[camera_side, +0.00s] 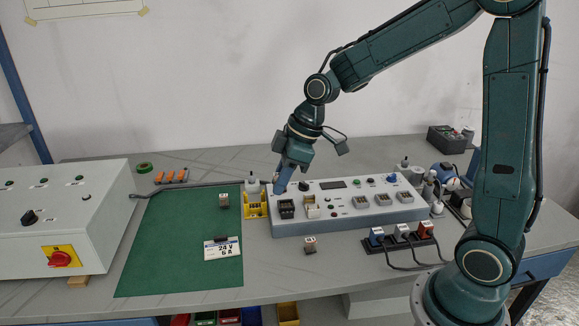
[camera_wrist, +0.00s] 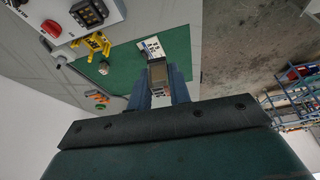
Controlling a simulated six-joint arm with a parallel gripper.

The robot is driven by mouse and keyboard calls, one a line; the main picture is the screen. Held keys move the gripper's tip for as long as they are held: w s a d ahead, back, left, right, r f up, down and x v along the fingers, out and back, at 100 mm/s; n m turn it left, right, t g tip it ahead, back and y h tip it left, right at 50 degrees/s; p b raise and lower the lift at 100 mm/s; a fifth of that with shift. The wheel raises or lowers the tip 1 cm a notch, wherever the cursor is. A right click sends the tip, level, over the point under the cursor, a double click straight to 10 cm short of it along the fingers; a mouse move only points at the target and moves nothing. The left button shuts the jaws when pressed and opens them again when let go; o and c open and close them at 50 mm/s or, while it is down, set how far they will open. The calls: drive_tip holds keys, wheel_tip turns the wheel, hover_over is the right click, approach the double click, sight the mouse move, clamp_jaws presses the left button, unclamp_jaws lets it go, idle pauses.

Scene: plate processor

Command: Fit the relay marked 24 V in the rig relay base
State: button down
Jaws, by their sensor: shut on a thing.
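My gripper (camera_side: 279,186) is above the left end of the white rig (camera_side: 340,225), near the black socket (camera_side: 286,204) on its top. In the wrist view, my gripper's blue fingers (camera_wrist: 160,84) are shut on a small boxy relay (camera_wrist: 158,75) with a brownish-grey body. Its marking cannot be read, and the side view hides it. A card (camera_side: 222,248) reading 24 V 6 A lies on the green mat (camera_side: 160,255). One relay (camera_side: 224,201) stands on the mat and another (camera_side: 310,245) on the table before the rig; their markings are too small to read.
A yellow rack (camera_side: 255,206) stands left of the rig. A cream socket or part (camera_side: 312,207) sits beside the black socket. A white control box (camera_side: 60,225) with a red switch is at far left. Plugs with cables (camera_side: 400,238) lie front right. Most of the mat is clear.

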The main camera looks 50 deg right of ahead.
hover_over(282, 205)
drive_tip(key=s, duration=0.1)
wheel_tip(282, 205, down, 5)
drive_tip(key=shift+d+n, duration=0.3)
drive_tip(key=shift+d, duration=0.15)
drive_tip(key=shift+f, duration=0.1)
drive_tip(key=shift+f, duration=2.9)
drive_tip(key=shift+f, duration=1)
